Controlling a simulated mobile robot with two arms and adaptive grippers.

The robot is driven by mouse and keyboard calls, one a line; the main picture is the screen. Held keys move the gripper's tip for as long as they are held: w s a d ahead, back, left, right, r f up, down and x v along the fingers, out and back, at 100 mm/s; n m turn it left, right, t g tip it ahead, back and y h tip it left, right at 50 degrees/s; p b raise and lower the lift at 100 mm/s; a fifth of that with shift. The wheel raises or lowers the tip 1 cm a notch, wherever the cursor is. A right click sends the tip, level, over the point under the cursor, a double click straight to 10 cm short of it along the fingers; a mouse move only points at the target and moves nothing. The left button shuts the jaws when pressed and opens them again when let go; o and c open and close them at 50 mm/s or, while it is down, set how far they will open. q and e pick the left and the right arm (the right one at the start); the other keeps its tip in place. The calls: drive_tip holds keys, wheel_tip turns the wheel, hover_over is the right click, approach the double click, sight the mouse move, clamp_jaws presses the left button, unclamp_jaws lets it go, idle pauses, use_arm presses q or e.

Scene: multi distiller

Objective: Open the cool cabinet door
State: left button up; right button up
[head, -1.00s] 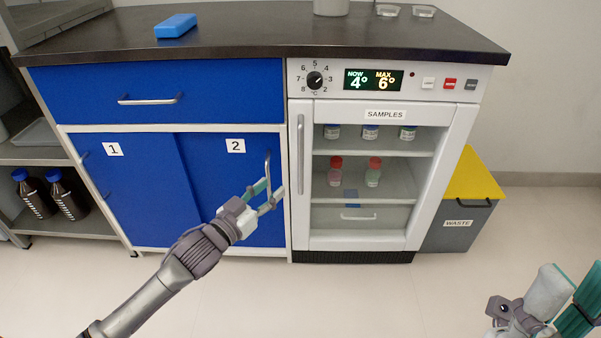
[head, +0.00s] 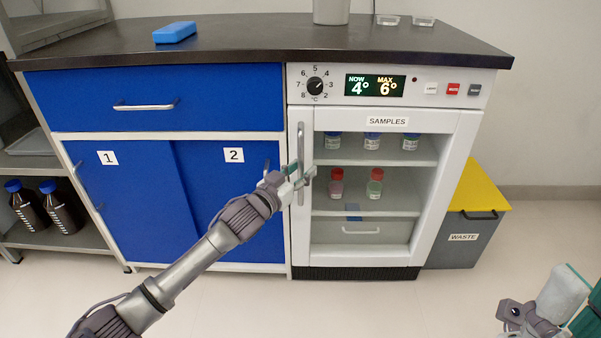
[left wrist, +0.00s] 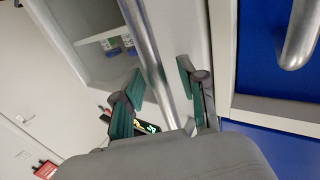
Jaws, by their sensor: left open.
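The cool cabinet (head: 460,150) is white with a glass door (head: 395,225), which is closed. Its vertical silver handle (head: 300,135) runs along the door's left edge. My left gripper (head: 305,174) is at the handle's middle height. In the left wrist view, the open left gripper (left wrist: 160,85) has its green-padded fingers on either side of the handle (left wrist: 155,50), with gaps visible. Whether a finger touches the handle is unclear. My right gripper (head: 545,315) shows only in part at the lower right; its fingertips are cut off.
A blue cabinet with sliding doors (head: 215,200) stands left of the cool cabinet. A grey waste bin (head: 470,240) with a yellow lid is at its right. Vials stand on the shelves behind the glass. The floor in front is clear.

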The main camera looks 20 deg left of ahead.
use_arm(q)
clamp_jaws()
idle(0.3)
